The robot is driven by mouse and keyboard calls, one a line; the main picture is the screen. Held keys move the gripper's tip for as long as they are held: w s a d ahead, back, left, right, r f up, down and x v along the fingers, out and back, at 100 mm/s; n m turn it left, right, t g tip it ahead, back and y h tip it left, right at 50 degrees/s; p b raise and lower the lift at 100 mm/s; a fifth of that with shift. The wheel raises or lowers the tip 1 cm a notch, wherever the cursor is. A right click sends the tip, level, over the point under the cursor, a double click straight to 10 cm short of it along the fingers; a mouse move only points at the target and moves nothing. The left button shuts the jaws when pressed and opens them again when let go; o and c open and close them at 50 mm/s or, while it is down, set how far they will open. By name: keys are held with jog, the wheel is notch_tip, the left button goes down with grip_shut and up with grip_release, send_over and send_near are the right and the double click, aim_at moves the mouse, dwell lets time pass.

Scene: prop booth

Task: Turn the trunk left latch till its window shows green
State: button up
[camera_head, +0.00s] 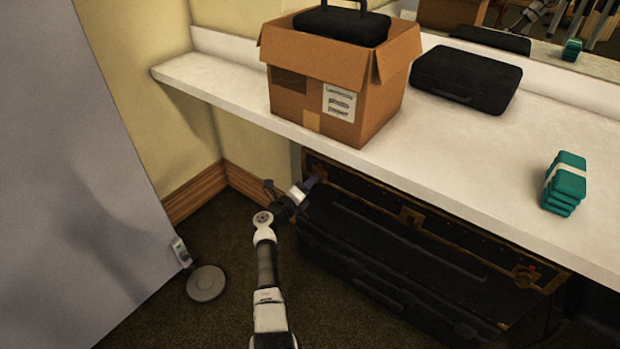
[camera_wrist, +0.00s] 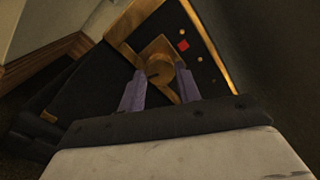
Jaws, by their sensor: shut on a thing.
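The trunk (camera_head: 385,232), black with brass edging, stands under the counter. Its left latch (camera_wrist: 160,66) is a round brass knob on a square brass plate in the wrist view. Beside the knob, the small window (camera_wrist: 183,45) shows red. My gripper (camera_wrist: 160,79) has its two purple fingers on either side of the knob and is shut on it. In the head view my gripper (camera_head: 310,183) is at the trunk's upper left corner, and it hides most of the left latch there.
A white counter (camera_head: 450,165) overhangs the trunk. On it are an open cardboard box (camera_head: 315,110), a black case (camera_head: 467,78) and banded teal bundles (camera_head: 566,183). A grey panel (camera_head: 85,190) stands left. A grey disc (camera_head: 206,283) lies on the floor.

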jog(key=shift+r+n+p, duration=0.1)
jog(key=shift+n+p, duration=0.45)
jog(key=shift+n, duration=0.45)
jog(key=o, duration=1)
jog(key=shift+c, duration=0.2)
jog(key=p+v, duration=0.1)
jog(key=v, duration=1.2)
jog(key=shift+s+p, duration=0.3)
jog(key=shift+a, duration=0.15)
